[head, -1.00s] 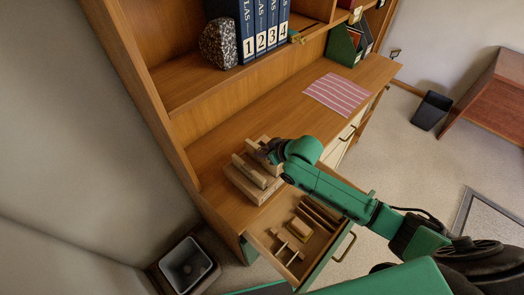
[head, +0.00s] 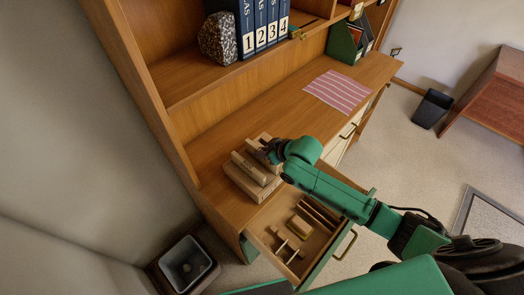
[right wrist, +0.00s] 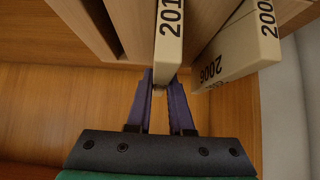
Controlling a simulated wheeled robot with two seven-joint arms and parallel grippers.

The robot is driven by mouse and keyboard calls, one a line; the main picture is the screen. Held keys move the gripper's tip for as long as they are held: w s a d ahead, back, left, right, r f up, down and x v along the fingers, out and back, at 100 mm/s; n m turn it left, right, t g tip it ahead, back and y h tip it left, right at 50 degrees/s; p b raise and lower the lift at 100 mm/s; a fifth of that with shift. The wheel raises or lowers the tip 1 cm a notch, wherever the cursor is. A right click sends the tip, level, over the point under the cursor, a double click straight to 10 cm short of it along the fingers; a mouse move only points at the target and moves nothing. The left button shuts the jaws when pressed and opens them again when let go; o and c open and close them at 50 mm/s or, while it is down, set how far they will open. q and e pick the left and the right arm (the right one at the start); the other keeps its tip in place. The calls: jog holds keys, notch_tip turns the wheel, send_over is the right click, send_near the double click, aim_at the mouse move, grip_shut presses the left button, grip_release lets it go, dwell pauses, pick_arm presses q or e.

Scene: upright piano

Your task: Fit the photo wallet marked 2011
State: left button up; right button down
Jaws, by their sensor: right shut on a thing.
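A cream photo wallet (right wrist: 170,45) stands upright in the right wrist view, its printed label starting "201"; the last digit is cut off at the top edge. My right gripper (right wrist: 161,88) is shut on the near lower end of this wallet. In the head view my right gripper (head: 268,152) is at the wooden holder (head: 243,183) on the desk, by the open drawer. Two other wallets lean to the right in the wrist view, one marked 2006 (right wrist: 228,62) and one whose label starts "200" (right wrist: 268,28). My left gripper is out of view.
An open drawer (head: 330,243) with wooden dividers and small pieces sits below the holder. A striped pink cloth (head: 338,92) lies on the desk. Numbered atlases (head: 258,28) and a speckled stone (head: 218,38) stand on the shelf. The desk between holder and cloth is clear.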

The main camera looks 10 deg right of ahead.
jog(key=shift+f, duration=0.4)
jog(key=c, duration=0.7)
grip_release()
jog(key=shift+c, duration=0.2)
jog(key=b+v, duration=0.1)
jog(key=v, duration=1.3)
jog(key=shift+s+r, duration=0.2)
jog(key=shift+d, duration=0.1)
